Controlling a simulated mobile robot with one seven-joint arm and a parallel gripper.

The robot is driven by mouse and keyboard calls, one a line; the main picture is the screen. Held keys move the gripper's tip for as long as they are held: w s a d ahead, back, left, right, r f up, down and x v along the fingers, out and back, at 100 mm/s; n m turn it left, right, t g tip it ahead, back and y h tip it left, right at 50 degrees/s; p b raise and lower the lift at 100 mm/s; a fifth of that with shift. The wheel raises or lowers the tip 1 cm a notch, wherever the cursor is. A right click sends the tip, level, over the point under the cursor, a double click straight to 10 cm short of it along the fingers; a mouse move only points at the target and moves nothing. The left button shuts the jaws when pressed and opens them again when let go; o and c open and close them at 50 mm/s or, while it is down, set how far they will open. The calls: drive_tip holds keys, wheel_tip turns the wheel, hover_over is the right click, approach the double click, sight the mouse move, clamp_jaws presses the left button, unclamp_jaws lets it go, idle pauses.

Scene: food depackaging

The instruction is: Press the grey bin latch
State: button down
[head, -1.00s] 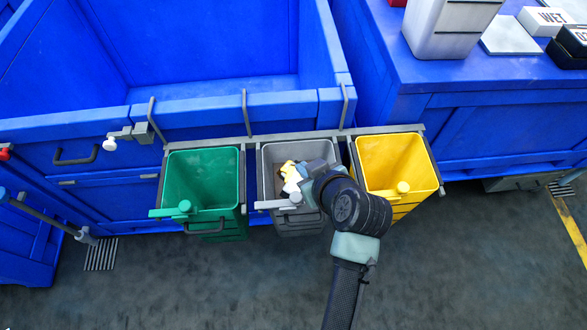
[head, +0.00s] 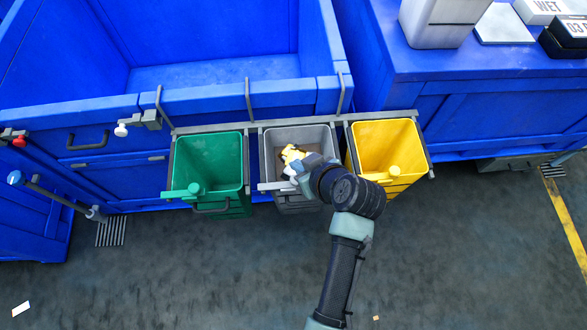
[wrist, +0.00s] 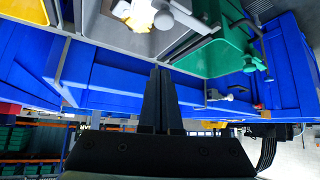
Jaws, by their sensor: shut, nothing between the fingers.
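The grey bin (head: 268,150) hangs between a green and a yellow bin in the head view. Its latch (head: 272,186) is a grey bar along the front rim; my wrist hides its right part. In the wrist view the grey bin (wrist: 108,32) is at the top, with a rounded grey latch knob (wrist: 164,19). In the head view my wrist covers the fingers.
The green bin (head: 210,158) hangs at left and the yellow bin (head: 392,148) at right, each with its own latch. Yellow and white waste (head: 292,155) lies in the grey bin. A blue crate (head: 215,105) stands behind. The floor in front is mostly clear.

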sight(281, 185)
drive_tip(key=x, duration=0.9)
drive_tip(key=shift+s+d+f+p, duration=0.1)
drive_tip(key=shift+s+d+p, duration=0.2)
drive_tip(key=shift+s, duration=0.25)
drive_tip(key=shift+s+d+f+p, duration=0.1)
drive_tip(key=shift+s+d+p, duration=0.2)
drive_tip(key=shift+s, duration=0.3)
drive_tip(key=shift+s+d+f+p, duration=0.15)
drive_tip(key=shift+s+d+p, duration=0.15)
drive_tip(key=shift+s, duration=0.25)
